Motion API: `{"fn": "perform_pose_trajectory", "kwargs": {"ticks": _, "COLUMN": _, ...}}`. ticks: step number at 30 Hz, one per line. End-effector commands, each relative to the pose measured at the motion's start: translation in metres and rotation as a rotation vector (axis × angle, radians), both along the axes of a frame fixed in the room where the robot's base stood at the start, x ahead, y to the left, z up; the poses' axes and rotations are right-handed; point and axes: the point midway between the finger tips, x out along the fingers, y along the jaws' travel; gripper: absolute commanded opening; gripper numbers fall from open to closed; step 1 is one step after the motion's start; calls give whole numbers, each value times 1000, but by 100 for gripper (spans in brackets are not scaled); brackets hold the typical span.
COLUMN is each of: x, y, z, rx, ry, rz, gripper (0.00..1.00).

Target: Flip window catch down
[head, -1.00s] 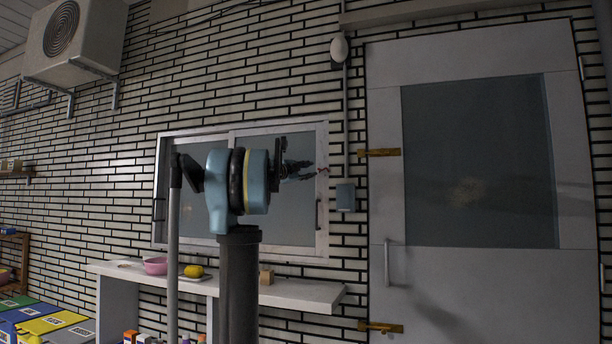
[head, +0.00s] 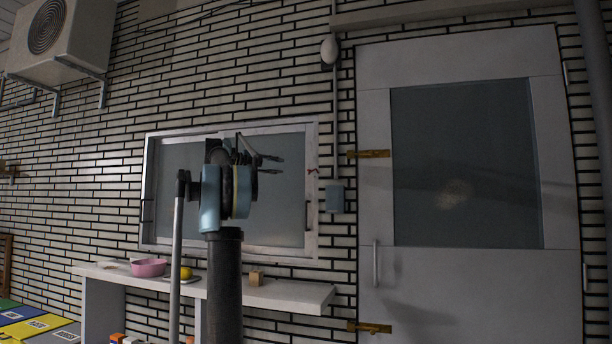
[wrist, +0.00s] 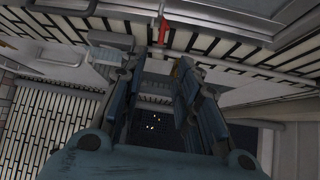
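The window (head: 270,190) has a white frame and two grey panes. A small red catch (head: 312,170) sits at its right frame edge. In the wrist view a red piece, likely this catch (wrist: 164,31), shows at the top, beyond the fingertips. My gripper (head: 270,158) is in front of the right pane, left of the catch and apart from it in the picture. In the wrist view the two fingers of my gripper (wrist: 158,62) stand apart with nothing between them. The catch is too small to tell its exact angle.
A white shelf (head: 290,296) below the window holds a pink bowl (head: 148,268), a yellow fruit (head: 186,273) and a wooden block (head: 256,278). A grey box (head: 335,198) is on the wall right of the window. A door (head: 465,280) stands further right.

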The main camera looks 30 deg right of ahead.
Motion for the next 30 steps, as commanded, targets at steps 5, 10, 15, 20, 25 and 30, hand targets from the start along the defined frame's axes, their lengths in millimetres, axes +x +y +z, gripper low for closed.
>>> {"fn": "perform_pose_trajectory", "kwargs": {"ticks": 5, "x": -3, "y": -31, "z": -2, "rx": -1, "ry": 0, "rz": -3, "gripper": 30}}
{"fn": "perform_pose_trajectory", "kwargs": {"ticks": 10, "x": -6, "y": -61, "z": -4, "rx": -1, "ry": 0, "rz": -2, "gripper": 30}}
{"fn": "perform_pose_trajectory", "kwargs": {"ticks": 15, "x": -8, "y": -92, "z": -7, "rx": -1, "ry": 1, "rz": -2, "gripper": 30}}
{"fn": "perform_pose_trajectory", "kwargs": {"ticks": 20, "x": -10, "y": -119, "z": -8, "rx": -2, "ry": 1, "rz": -2, "gripper": 30}}
{"fn": "perform_pose_trajectory", "kwargs": {"ticks": 25, "x": -11, "y": -142, "z": -10, "rx": -1, "ry": 1, "rz": -1, "gripper": 30}}
{"fn": "perform_pose_trajectory", "kwargs": {"ticks": 30, "x": -12, "y": -155, "z": -11, "rx": -1, "ry": 1, "rz": 0, "gripper": 30}}
